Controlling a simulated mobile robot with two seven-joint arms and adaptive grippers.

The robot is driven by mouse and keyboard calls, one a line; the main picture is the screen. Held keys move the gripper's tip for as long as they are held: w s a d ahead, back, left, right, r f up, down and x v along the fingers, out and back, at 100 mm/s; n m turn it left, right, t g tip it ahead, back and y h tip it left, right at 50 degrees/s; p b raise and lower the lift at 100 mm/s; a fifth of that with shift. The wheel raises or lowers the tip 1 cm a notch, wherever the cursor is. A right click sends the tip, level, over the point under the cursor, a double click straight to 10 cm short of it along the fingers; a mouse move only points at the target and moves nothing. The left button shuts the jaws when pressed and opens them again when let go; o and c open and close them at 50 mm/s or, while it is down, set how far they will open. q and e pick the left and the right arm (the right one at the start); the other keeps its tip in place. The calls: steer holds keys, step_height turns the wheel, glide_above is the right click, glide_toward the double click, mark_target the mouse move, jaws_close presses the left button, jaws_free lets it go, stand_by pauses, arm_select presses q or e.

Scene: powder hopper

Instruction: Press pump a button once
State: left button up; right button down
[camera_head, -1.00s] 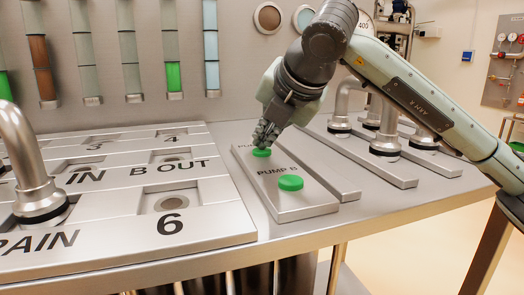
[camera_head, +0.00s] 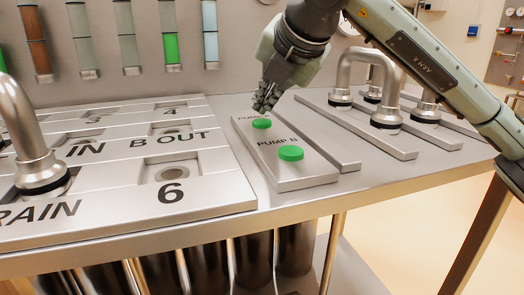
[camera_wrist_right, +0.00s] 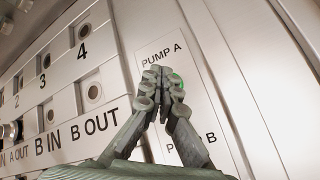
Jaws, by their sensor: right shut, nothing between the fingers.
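The pump A button (camera_head: 261,123) is a round green cap at the far end of a raised metal plate (camera_head: 305,180). Its label is partly hidden in the head view, but PUMP A reads clearly in the right wrist view. My right gripper (camera_head: 265,100) is shut and empty, its fingertips just above the button with a small gap showing. My left gripper is not in view.
The green pump B button (camera_head: 291,153) sits nearer on the same plate. A panel of numbered ports (camera_head: 170,173) and a bent metal pipe (camera_head: 30,140) lie to the left. More pipes (camera_head: 386,85) stand to the right. Sight tubes (camera_head: 168,40) line the back wall.

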mark_target(264, 122)
steer(key=shift+r+p, duration=1.1)
steer(key=shift+r, duration=1.45)
